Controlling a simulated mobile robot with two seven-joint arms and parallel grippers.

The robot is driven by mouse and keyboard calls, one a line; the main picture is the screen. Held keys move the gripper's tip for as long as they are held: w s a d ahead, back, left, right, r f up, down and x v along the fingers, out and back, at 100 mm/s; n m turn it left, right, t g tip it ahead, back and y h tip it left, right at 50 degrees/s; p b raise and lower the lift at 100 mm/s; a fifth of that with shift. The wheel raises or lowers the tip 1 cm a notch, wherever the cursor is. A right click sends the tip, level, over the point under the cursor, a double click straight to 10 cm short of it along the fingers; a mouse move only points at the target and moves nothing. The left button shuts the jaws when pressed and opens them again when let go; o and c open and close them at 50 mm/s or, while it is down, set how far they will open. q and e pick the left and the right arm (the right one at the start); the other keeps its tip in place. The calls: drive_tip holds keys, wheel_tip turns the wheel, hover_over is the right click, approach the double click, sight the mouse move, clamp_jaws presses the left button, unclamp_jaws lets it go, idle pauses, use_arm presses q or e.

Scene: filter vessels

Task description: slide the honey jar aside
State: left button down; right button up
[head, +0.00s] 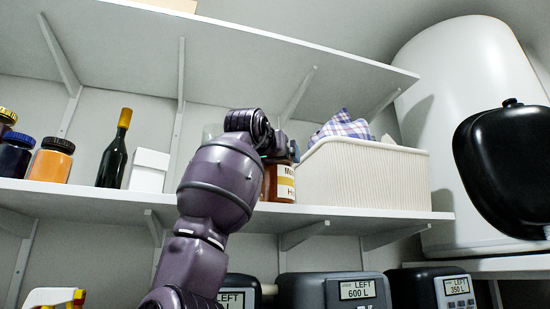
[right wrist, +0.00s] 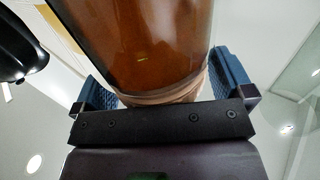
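The honey jar (head: 284,183), amber-brown with a pale, partly covered label, stands upright on the shelf in the middle of the head view. My right arm reaches up in front of it and hides its left and upper parts. My right gripper (head: 290,151) is at the jar. In the right wrist view the amber jar (right wrist: 150,45) fills the space between my two blue fingers (right wrist: 163,85), one on each side. Whether both fingers press on it I cannot tell. My left gripper is out of view.
A ribbed cream bin (head: 365,178) with a checked cloth (head: 343,126) stands close right of the jar. Left are a white box (head: 149,170), a dark bottle (head: 113,158) and several lidded jars. Another shelf (head: 230,50) runs above.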

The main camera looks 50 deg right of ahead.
drive_tip(key=shift+a, duration=0.1)
drive_tip(key=b+v, duration=0.2)
drive_tip(key=v, duration=0.8)
drive_tip(key=shift+s+a+b, duration=0.2)
drive_tip(key=shift+a+b, duration=0.15)
idle(0.4)
